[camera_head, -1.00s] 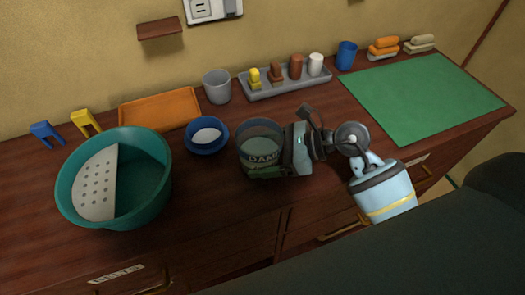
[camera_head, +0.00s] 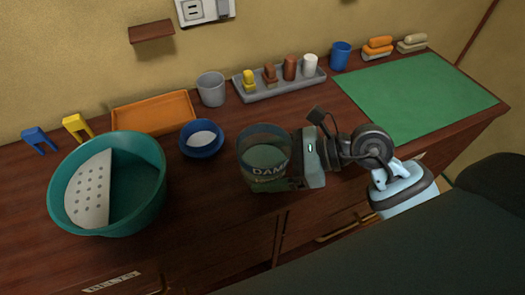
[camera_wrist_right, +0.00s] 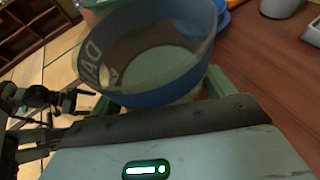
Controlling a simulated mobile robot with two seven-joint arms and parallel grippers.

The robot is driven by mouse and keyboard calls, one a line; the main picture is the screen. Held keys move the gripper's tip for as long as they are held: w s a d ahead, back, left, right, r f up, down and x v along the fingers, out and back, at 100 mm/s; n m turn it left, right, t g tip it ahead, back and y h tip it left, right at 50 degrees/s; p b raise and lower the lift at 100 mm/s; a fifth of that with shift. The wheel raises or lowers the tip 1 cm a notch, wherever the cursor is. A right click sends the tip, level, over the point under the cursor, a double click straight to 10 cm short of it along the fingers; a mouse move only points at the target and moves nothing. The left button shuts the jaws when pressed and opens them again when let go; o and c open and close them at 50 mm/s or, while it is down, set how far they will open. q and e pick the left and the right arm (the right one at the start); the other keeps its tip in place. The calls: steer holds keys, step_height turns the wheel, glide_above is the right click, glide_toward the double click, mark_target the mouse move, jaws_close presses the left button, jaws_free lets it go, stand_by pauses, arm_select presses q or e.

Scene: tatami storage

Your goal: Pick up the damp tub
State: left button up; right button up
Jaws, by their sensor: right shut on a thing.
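The damp tub (camera_head: 262,150) is a clear tub with a dark blue rim, greenish contents and a label reading "DAMP". In the head view it is near the front edge of the counter, right of the blue bowl. My right gripper (camera_head: 290,163) comes in from the right and is shut on the tub's side. In the right wrist view the tub (camera_wrist_right: 160,60) is between the fingers, its open top tilted toward the camera. It looks slightly raised, but its base is partly hidden. My left gripper is not in view.
A teal basin with a perforated insert (camera_head: 150,190) stands at left. A green mat (camera_head: 430,105) lies clear at right.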

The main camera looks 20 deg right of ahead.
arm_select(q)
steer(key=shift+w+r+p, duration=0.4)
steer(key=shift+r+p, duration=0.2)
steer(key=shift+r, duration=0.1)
arm_select(e)
steer(key=s+r, duration=0.1)
steer(key=s, duration=0.9)
steer(key=shift+s, duration=0.35)
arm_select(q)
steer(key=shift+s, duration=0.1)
arm_select(e)
steer(key=shift+s, duration=0.1)
steer(key=shift+d, duration=0.15)
